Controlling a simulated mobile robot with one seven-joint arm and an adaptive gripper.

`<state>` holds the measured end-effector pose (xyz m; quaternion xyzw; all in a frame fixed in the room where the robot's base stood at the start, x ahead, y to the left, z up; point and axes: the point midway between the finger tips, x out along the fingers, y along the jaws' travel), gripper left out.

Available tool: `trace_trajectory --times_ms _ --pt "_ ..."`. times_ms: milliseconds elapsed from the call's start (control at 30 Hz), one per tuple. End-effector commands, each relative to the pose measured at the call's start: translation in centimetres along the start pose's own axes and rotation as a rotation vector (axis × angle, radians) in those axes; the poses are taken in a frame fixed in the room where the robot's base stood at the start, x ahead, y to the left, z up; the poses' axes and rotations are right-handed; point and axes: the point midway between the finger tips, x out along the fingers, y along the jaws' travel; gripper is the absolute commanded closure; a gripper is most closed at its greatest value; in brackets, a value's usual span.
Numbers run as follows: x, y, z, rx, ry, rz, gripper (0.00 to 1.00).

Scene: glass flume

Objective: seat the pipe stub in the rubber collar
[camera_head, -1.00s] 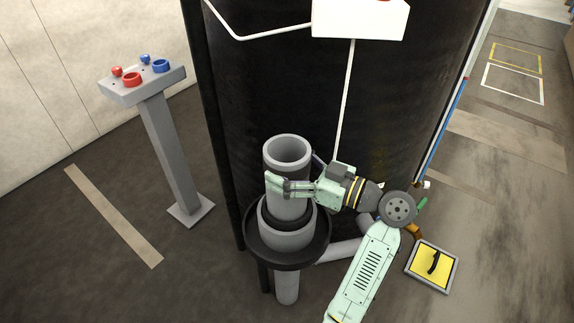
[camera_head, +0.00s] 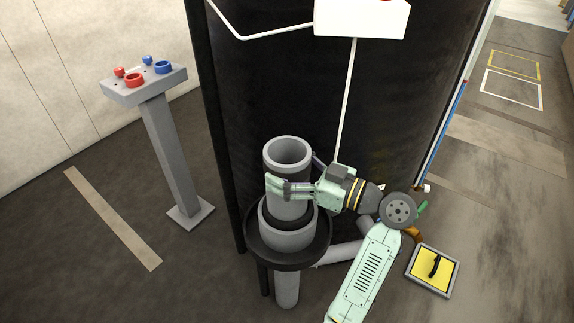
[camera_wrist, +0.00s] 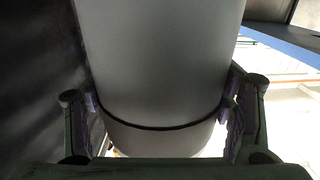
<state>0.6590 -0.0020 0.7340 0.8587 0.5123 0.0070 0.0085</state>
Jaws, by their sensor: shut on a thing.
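The stub's lower end meets the black rubber collar (camera_head: 266,220), which sits in the top of a wider grey pipe (camera_head: 286,240). How deep the stub sits in the collar is hidden.
A round black dish (camera_head: 320,240) surrounds the wider pipe. A big black tank (camera_head: 290,85) stands close behind, with a white box (camera_head: 360,18) on it. A grey pedestal (camera_head: 170,150) with red and blue rings is at left. A yellow floor hatch (camera_head: 432,268) lies at right.

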Motion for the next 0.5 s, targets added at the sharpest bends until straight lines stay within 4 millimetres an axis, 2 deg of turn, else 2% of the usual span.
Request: trace_trajectory --times_ms 33,500 --pt "-0.1 -0.2 2.0 0.009 0.001 0.003 0.84" --pt "-0.5 0.0 0.7 0.007 0.001 0.012 0.84"
